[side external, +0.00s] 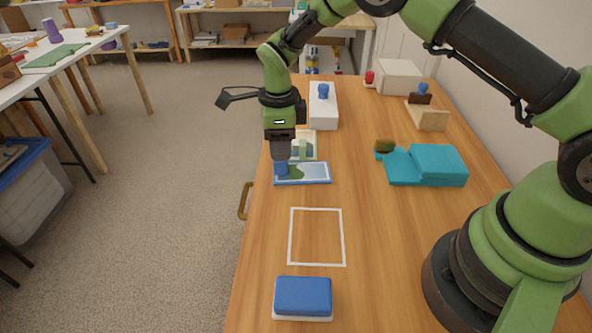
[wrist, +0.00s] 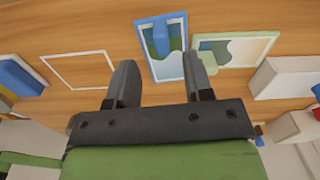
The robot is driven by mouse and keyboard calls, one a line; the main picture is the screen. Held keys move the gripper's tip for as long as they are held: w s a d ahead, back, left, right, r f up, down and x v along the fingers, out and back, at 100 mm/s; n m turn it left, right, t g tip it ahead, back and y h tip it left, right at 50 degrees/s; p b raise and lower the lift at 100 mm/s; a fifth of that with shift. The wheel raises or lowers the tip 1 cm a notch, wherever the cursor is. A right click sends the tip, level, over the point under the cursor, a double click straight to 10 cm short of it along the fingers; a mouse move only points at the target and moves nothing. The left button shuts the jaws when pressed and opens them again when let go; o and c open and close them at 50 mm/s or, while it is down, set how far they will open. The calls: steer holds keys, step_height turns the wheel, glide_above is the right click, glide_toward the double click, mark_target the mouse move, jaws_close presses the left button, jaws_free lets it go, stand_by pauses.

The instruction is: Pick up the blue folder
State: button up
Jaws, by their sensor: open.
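The blue folder (side external: 316,174) is a flat, blue-edged panel with a landscape picture and a raised blue block at its left end. It lies on the wooden table, and it also shows in the wrist view (wrist: 176,66) just beyond the fingers. My gripper (side external: 281,156) points down over the folder's left end, near the blue block. In the wrist view my gripper (wrist: 158,60) has its fingers apart with nothing held between them. I cannot tell the exact height of the fingertips above the folder.
A green-edged picture panel (side external: 308,141) lies right behind the folder. A white box with a blue knob (side external: 323,112) stands farther back. A white outlined rectangle (side external: 317,265) and a blue-topped block (side external: 303,297) are in front. A teal stepped object (side external: 438,165) is at right.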

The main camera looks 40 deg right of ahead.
mark_target(302, 166)
steer(key=f, duration=0.4)
steer(key=shift+d+f, duration=0.2)
steer(key=shift+f, duration=0.2)
jaws_close()
steer(key=shift+r, duration=0.1)
